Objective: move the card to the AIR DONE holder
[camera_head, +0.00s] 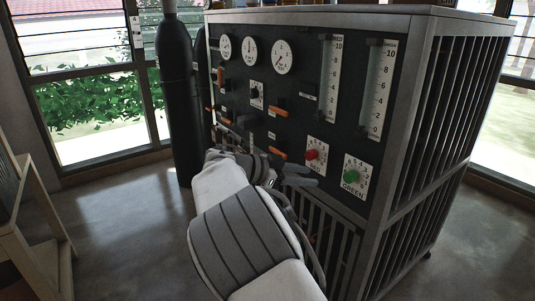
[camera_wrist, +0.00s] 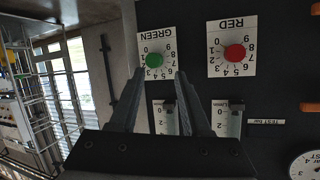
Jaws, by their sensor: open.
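I cannot make out a card for certain in either view, nor any holder labelled AIR DONE. The dark panel (camera_head: 270,105) carries gauges, levers and white labels, most too small to read. My gripper (camera_head: 312,175) is in front of the panel's lower part, left of the green knob (camera_head: 352,176) and just below the red knob (camera_head: 311,154). In the wrist view, where the labels appear upside down, my gripper (camera_wrist: 161,75) has its two fingers apart with nothing held between them.
Two tall flow gauges (camera_head: 329,80) are at the panel's upper right. Orange-handled levers (camera_head: 278,111) stick out from it. A black gas cylinder (camera_head: 177,95) stands at its left. A barred cabinet side (camera_head: 455,110) is on the right. Floor (camera_head: 120,215) is clear at left.

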